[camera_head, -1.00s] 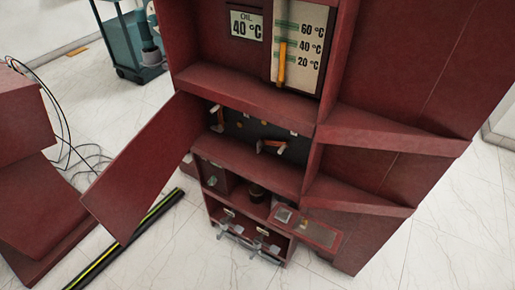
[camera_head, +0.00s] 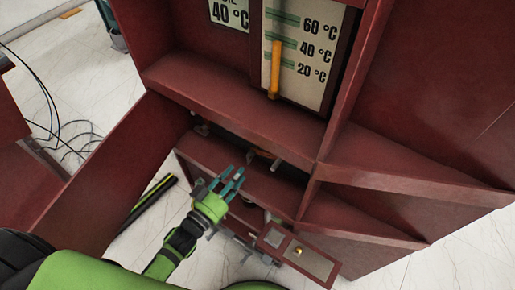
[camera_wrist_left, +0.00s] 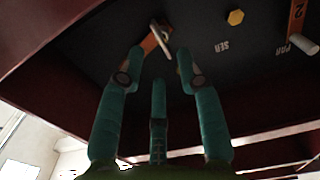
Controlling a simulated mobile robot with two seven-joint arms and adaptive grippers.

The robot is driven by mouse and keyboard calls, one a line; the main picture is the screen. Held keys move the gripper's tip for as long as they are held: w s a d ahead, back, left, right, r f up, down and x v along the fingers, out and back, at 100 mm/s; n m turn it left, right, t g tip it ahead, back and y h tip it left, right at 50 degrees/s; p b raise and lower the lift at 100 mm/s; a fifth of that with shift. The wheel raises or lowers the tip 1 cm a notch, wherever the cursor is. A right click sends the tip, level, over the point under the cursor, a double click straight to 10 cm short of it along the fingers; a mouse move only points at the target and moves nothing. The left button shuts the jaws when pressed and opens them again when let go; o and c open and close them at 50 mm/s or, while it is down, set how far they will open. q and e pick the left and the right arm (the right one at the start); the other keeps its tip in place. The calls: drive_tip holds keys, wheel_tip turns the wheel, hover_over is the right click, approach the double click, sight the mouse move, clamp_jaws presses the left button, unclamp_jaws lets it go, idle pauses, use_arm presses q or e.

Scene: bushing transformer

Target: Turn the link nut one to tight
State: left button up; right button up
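My left gripper (camera_head: 232,182) has teal fingers spread open and empty. It is in front of the red cabinet, below the shelf lip. In the left wrist view, the open fingers (camera_wrist_left: 158,62) point up at a dark panel. An orange link (camera_wrist_left: 150,42) with a pale rod-like nut handle (camera_wrist_left: 162,40) lies just beyond and between the fingertips, with no clear contact. A second orange link (camera_wrist_left: 297,18), marked 2, has a pale handle (camera_wrist_left: 303,44) at the right. In the head view, the shelf hides most of the panel; one pale handle (camera_head: 275,164) shows. My right gripper is not in view.
A yellow hex piece (camera_wrist_left: 236,17) and SER and PAR lettering are on the panel. The red shelf (camera_head: 235,100) overhangs it. An open red door (camera_head: 130,165) stands at left. A temperature gauge (camera_head: 300,50) is above. A small open flap (camera_head: 298,254) juts out below.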

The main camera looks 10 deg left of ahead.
sight(251, 156)
use_arm(q)
drive_tip(key=x, duration=0.3)
drive_tip(key=shift+w+d+r, duration=0.1)
drive_tip(key=shift+d+r, duration=0.05)
drive_tip(key=shift+r, duration=0.1)
drive_tip(key=shift+x, duration=1.05)
drive_tip(key=shift+w+f+p, duration=0.2)
drive_tip(key=shift+w+p, duration=0.05)
drive_tip(key=shift+p, duration=0.05)
drive_tip(key=shift+w+d, duration=0.1)
clamp_jaws()
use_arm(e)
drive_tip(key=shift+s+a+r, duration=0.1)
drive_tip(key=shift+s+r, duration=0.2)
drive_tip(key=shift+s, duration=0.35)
